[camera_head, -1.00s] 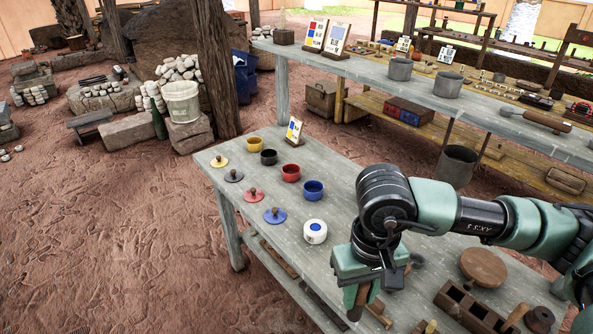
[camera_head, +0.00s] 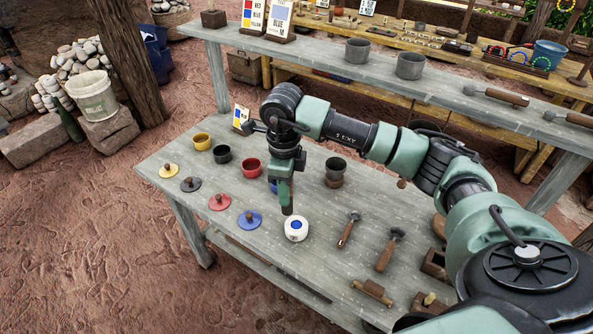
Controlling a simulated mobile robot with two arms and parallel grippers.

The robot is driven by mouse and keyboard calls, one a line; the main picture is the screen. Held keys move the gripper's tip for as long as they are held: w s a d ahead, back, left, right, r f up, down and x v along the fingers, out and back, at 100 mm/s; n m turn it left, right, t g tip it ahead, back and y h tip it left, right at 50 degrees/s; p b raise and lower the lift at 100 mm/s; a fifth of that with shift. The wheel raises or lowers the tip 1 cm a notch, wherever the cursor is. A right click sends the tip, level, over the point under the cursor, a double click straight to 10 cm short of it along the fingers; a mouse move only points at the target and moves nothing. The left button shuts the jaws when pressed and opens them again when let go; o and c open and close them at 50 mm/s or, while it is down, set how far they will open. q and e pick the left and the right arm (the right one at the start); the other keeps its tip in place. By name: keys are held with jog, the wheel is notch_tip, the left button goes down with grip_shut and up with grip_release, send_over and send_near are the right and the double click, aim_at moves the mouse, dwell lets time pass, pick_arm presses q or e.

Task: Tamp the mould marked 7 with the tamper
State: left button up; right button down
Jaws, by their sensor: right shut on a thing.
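My right gripper (camera_head: 285,190) is shut on a brown wooden piece (camera_head: 288,210), apparently the tamper; only its lower end shows below the jaws. It points down just behind a white pot with a blue spot (camera_head: 296,230); whether they touch is unclear. Wooden mould boxes (camera_head: 434,264) lie at the right of the grey table, partly hidden by my right arm. I cannot read a 7 on any of them. My left gripper is out of view.
Yellow (camera_head: 202,141), black (camera_head: 222,154) and red (camera_head: 250,167) pots stand near coloured lids on the left of the table (camera_head: 160,152). Two wooden-handled tools (camera_head: 347,230) (camera_head: 389,249) and a wooden roller (camera_head: 374,291) lie right of the white pot. A brown cup (camera_head: 335,167) stands behind.

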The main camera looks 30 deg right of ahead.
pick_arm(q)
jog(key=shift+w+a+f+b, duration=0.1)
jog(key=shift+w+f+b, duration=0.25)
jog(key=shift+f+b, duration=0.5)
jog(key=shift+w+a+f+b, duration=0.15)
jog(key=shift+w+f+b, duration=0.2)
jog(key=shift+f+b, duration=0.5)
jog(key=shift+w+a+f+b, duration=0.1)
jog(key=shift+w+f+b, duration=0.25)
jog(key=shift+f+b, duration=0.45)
pick_arm(e)
jog(key=w+d+f+m, duration=0.1)
jog(key=d+f+m, duration=0.3)
jog(key=f+m, duration=0.3)
jog(key=shift+w+f+m, duration=0.3)
jog(key=shift+w+f, duration=0.05)
jog(key=shift+f, duration=1.25)
pick_arm(q)
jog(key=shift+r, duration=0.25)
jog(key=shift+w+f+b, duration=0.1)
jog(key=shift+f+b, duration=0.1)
jog(key=shift+b, duration=0.15)
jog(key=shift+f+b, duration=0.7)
pick_arm(e)
jog(key=shift+f, duration=0.85)
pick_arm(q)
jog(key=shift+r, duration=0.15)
pick_arm(e)
jog(key=shift+s+r, duration=0.1)
jog(key=shift+r, duration=0.05)
